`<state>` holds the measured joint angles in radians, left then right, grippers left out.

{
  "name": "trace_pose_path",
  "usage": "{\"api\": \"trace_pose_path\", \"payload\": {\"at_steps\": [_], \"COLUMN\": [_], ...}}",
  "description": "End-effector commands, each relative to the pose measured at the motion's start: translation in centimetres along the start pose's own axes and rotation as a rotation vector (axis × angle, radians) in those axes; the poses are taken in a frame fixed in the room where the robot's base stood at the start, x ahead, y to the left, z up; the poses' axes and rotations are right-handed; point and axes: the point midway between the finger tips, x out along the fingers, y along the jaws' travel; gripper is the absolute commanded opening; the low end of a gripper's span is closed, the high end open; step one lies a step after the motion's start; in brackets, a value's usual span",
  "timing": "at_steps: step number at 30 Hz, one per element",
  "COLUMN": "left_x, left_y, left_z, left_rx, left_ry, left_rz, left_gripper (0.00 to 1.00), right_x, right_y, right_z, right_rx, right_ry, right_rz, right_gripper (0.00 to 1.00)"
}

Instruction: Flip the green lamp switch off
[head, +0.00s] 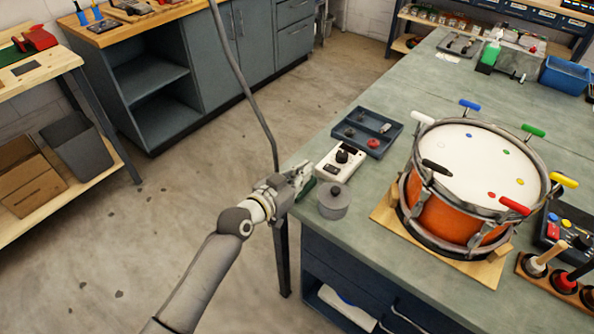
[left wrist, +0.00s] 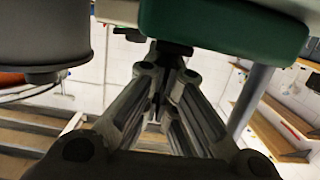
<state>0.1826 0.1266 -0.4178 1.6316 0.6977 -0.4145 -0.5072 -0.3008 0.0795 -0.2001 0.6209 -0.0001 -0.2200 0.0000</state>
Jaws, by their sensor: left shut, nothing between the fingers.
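My left gripper (head: 300,174) is shut and empty at the near left corner of the bench. A green part (head: 307,188), mostly hidden behind the gripper, lies at the bench edge beside it. In the left wrist view a large green block (left wrist: 222,25) fills the upper right, close to the fingertips of my left gripper (left wrist: 172,48). I cannot tell whether they touch. A switch lever and its position cannot be made out. A thin grey bent pole (head: 243,80) rises behind the gripper; I cannot tell whether it belongs to the lamp. My right gripper is not in view.
A grey lidded pot (head: 334,202) stands just right of the gripper, with a white box with a black dial (head: 341,160) behind it. A blue-grey tray (head: 366,130) lies farther back. An orange drum (head: 445,205) stands on a wooden board to the right.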

Motion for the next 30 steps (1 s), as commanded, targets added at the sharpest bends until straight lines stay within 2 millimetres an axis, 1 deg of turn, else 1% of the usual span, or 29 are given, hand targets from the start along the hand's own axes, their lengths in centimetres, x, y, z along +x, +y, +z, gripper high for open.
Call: {"api": "trace_pose_path", "payload": {"at_steps": [5, 10, 11, 12, 21, 27, 30], "left_x": [0.0, 0.0, -0.2, -1.0, -6.2, -8.7, -9.3], "left_y": [-0.2, -0.5, -0.6, -0.5, -0.5, -0.5, -0.5], "left_z": [-2.0, -4.8, -4.7, -4.1, -5.0, -5.5, -5.7], "left_rx": [0.001, 0.002, 0.002, 0.001, 0.002, 0.002, 0.001], "left_ry": [0.002, 0.001, -0.001, -0.001, -0.001, -0.001, -0.001], "left_rz": [-0.001, -0.004, -0.005, -0.005, -0.004, -0.005, -0.004], "left_gripper": [0.00, 0.00, 0.00, 0.00, 0.00, 0.00, 0.00], "right_x": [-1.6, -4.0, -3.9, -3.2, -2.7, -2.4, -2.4], "right_y": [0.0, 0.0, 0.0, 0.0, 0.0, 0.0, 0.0], "right_z": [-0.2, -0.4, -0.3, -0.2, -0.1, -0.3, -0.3], "right_rx": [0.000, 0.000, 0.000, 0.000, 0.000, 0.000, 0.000], "right_ry": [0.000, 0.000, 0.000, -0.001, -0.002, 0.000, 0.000], "right_rz": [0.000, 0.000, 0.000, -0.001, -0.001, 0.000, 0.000], "right_gripper": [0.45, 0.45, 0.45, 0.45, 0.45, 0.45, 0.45]}}
